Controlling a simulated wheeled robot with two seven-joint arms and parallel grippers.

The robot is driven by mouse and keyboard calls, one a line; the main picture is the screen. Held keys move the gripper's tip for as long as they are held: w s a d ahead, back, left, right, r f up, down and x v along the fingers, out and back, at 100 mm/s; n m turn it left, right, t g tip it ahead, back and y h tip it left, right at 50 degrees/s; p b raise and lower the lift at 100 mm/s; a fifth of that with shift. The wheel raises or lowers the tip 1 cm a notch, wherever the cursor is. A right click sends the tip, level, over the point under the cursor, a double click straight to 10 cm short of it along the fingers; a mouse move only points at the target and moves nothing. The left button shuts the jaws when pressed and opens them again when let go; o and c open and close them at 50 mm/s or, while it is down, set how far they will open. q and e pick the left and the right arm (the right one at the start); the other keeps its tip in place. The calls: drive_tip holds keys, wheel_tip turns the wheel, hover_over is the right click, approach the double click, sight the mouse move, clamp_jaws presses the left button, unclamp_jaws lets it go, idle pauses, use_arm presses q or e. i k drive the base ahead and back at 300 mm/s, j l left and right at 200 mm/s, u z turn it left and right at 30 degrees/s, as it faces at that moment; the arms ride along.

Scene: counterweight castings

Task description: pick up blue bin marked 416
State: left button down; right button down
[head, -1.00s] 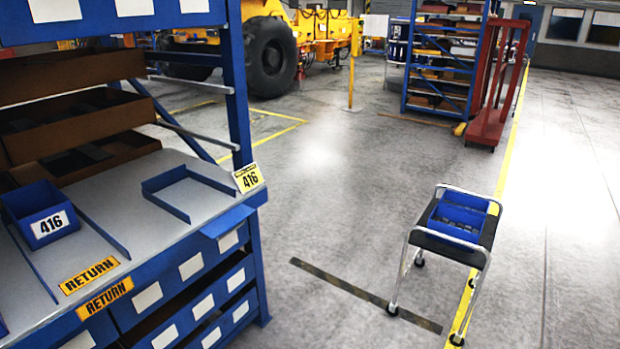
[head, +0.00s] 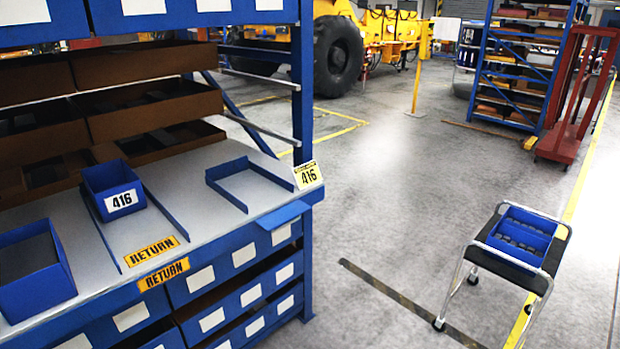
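The blue bin marked 416 (head: 112,192) stands upright on the grey shelf top of the blue rack, in the return lane between two low blue rails. A white label with 416 faces me. Neither of my grippers shows in the head view, and nothing is seen touching the bin. A yellow tag marked 416 (head: 308,175) is at the shelf's right corner, beside an empty blue-railed slot (head: 250,182).
Another blue bin (head: 38,285) stands at the shelf's left front. Brown trays (head: 155,108) rise behind. A wheeled cart (head: 556,278) carrying a blue container (head: 522,236) stands at right. The grey floor (head: 400,200) between rack and cart is open.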

sight(532, 250)
drive_tip(key=l, duration=0.8)
drive_tip(key=l+u, duration=0.1)
drive_tip(key=l, duration=0.75)
drive_tip(key=k+l, duration=0.1)
drive_tip(key=l, duration=0.7)
drive_tip(key=l+u, duration=0.15)
drive_tip(key=l, duration=0.7)
drive_tip(key=k+l, duration=0.15)
drive_tip(key=l, duration=0.65)
drive_tip(key=k+l+u, duration=0.1)
drive_tip(key=l, duration=0.7)
drive_tip(key=k+l, duration=0.1)
drive_tip(key=l, duration=0.7)
drive_tip(key=k+l+u, duration=0.1)
drive_tip(key=l, duration=0.7)
